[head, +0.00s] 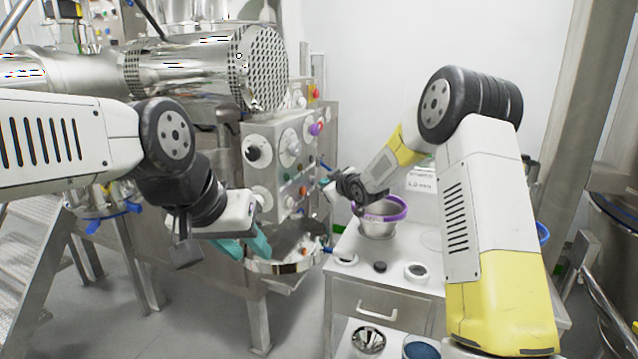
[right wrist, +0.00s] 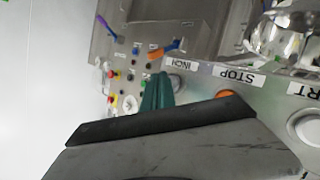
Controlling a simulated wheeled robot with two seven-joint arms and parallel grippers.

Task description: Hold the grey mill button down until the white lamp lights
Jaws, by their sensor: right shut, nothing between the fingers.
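My right gripper (right wrist: 157,92) is shut and empty, its teal fingertips together at the steel control panel (right wrist: 205,85). A grey round button (right wrist: 176,83), by the INCH label, is just right of the fingertips and partly hidden by them. I cannot tell whether they touch it. In the head view the right gripper (head: 328,191) is in front of the panel's right side, its fingertips hard to make out. My left gripper (head: 246,244) has its teal fingers apart, low in front of the machine. I cannot make out which fitting is the white lamp.
An orange button (right wrist: 225,94) is by STOP, and a large pale round button (right wrist: 306,128) is near a partly cut-off label. A steel bowl with a purple rim (head: 379,219) stands on the white cart (head: 388,270) below my right arm. A metal chute tray (head: 284,266) juts out below the panel.

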